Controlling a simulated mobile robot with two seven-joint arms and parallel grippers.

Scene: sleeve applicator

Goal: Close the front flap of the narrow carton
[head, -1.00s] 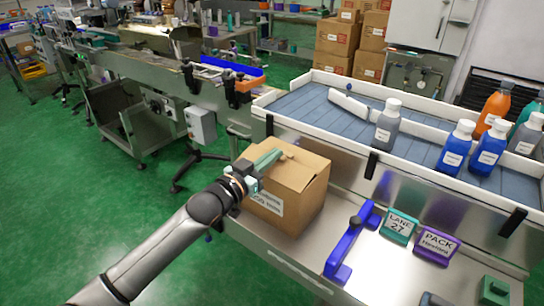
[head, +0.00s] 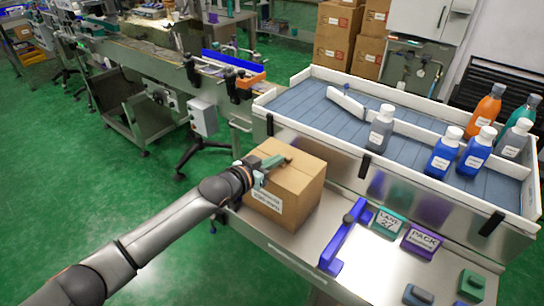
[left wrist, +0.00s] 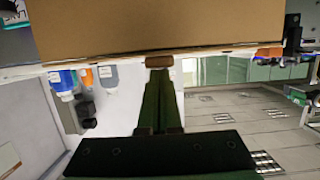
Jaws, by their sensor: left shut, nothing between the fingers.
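The narrow carton (head: 305,198) is a brown cardboard box with a white label (head: 266,199) on its front face. It stands upright on the steel bench. Its top looks nearly flat in the head view, but I cannot tell flap edges or gaps under my gripper. My left gripper (head: 284,161) is shut and empty, its greenish fingers lying across the carton's top from the front-left side. The left wrist view shows the shut fingers (left wrist: 158,75) pointing at a broad cardboard face of the carton (left wrist: 160,28), close to its edge. My right gripper is not in view.
A blue handle-like bar (head: 345,238) lies right of the carton, beside a teal lane sign (head: 388,222) and a purple pack sign (head: 423,241). A conveyor (head: 330,105) with several bottles runs behind. The bench front (head: 300,255) is clear.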

